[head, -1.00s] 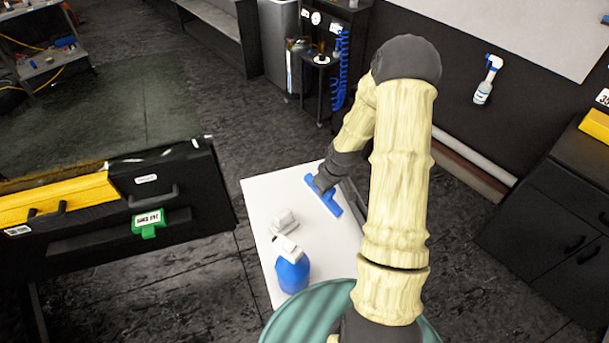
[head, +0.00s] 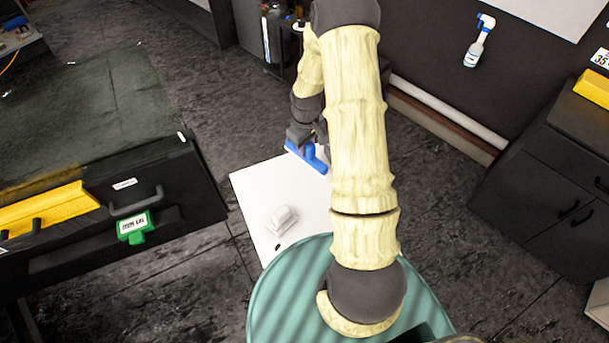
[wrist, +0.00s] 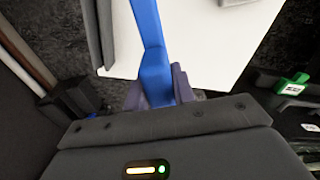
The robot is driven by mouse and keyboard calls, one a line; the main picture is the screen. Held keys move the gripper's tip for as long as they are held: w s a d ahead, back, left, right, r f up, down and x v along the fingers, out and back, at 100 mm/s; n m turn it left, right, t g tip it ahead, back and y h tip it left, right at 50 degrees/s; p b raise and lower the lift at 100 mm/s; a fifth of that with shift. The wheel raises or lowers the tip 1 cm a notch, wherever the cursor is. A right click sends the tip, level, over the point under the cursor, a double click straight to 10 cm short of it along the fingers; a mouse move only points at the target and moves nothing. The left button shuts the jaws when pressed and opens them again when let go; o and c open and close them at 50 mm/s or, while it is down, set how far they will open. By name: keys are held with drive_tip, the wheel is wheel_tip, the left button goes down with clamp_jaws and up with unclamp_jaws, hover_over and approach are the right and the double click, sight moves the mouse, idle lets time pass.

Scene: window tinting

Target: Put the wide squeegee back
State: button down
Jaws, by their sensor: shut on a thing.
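My gripper (head: 303,137) is over the far end of the white board, partly hidden by my arm. It is shut on a blue squeegee (head: 310,157), whose blue bar shows just beneath the fingers. In the wrist view, the dark fingers (wrist: 157,88) close around the squeegee's blue handle (wrist: 149,35), which runs away toward the top edge. The squeegee's far end is cut off there. I cannot tell whether the squeegee touches the board.
The white board (head: 255,190) carries a small whitish object (head: 281,220). A dark drawer cabinet with a green label tag (head: 135,228) stands at left. A spray bottle (head: 474,50) hangs on the right wall. A dark cabinet (head: 545,190) stands at right. Dark floor lies between.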

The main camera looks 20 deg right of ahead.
sight(306, 157)
drive_tip(key=shift+f+p, duration=1.2)
drive_tip(key=shift+f, duration=1.7)
drive_tip(key=shift+f+p, duration=0.95)
drive_tip(key=shift+f, duration=1.2)
drive_tip(key=c, duration=1.2)
unclamp_jaws()
drive_tip(key=shift+o, duration=0.2)
